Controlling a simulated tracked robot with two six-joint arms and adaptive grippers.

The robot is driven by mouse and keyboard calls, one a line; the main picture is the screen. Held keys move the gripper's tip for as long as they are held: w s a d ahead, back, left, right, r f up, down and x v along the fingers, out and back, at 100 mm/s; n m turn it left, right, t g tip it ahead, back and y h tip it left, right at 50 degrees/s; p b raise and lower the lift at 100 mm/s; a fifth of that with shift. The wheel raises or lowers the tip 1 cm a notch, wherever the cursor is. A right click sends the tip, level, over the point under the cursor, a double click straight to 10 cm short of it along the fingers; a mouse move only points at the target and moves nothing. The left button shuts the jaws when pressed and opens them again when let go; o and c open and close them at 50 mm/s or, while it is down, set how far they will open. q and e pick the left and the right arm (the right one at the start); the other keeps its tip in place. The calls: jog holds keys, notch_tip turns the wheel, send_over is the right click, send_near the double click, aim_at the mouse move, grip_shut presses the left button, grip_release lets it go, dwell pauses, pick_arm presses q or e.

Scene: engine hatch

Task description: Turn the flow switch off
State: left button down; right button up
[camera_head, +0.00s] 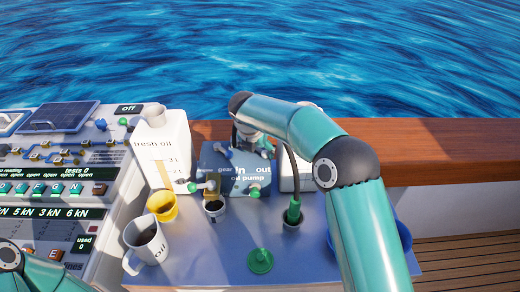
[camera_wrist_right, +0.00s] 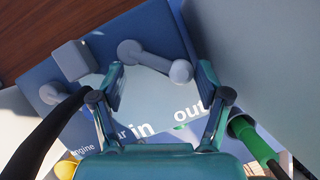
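The blue oil pump box (camera_head: 212,160), lettered "gear", "in", "out" and "oil pump", stands at the back of the grey bench top. In the right wrist view its top face (camera_wrist_right: 170,30) carries a grey lever with two rounded ends (camera_wrist_right: 155,60), which looks like the flow switch, though no label shows on it. My right gripper (camera_wrist_right: 162,85) is open over the pump, its fingers spread. The lever's near knob lies between the fingertips; I cannot tell whether they touch it. In the head view my right arm hides much of the pump's top. My left gripper is out of view.
A white fresh oil container (camera_head: 163,140) stands left of the pump. A black hose (camera_head: 293,170) runs beside the pump. A control panel (camera_head: 60,190) fills the left.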

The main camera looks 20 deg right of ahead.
jog(key=shift+s+d, duration=0.15)
jog(key=shift+s, duration=0.1)
jog(key=c, duration=0.7)
jog(key=shift+f, duration=0.1)
jog(key=shift+c, duration=0.5)
